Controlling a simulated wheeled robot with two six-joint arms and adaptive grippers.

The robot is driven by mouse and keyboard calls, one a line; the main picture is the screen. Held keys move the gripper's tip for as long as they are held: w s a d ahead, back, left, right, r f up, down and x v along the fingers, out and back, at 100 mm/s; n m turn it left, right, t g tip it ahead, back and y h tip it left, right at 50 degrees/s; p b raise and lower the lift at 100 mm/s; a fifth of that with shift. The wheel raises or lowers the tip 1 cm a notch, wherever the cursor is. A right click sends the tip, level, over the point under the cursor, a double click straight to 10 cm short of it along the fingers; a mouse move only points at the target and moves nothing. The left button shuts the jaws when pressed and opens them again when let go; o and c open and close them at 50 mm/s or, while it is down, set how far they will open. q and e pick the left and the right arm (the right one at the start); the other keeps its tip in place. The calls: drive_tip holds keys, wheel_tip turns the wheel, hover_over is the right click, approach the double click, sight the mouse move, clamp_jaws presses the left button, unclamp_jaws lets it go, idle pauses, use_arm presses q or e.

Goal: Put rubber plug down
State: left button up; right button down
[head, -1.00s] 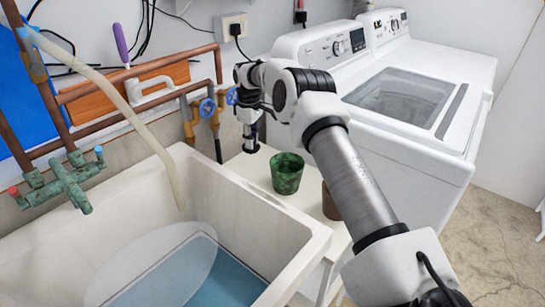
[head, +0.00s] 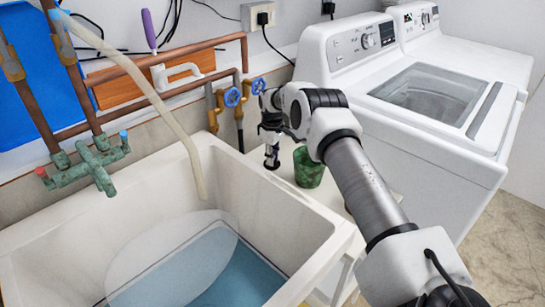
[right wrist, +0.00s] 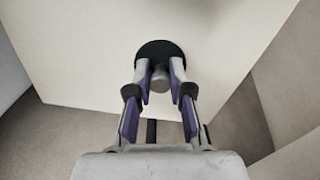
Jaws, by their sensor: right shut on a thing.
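The rubber plug is a black round disc with a grey knob in the right wrist view (right wrist: 158,47). It also shows as a small dark disc in the head view (head: 271,165). My right gripper (head: 271,150) points down and is shut on the plug's knob, with a purple-padded finger on each side in the right wrist view (right wrist: 160,80). The plug is over or on the white stand top (head: 340,196), left of the green pot. I cannot tell whether it touches the top. My left gripper is not in view.
A white sink (head: 285,225) holding blue water is at the left and front. Pipes with blue valves (head: 233,97) run behind. A white washing machine (head: 430,140) stands at right.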

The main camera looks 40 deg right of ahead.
drive_tip(key=c, duration=1.1)
unclamp_jaws()
drive_tip(key=shift+f, duration=0.15)
drive_tip(key=shift+o, duration=0.2)
wheel_tip(320, 180, up, 12)
drive_tip(key=shift+r, duration=0.2)
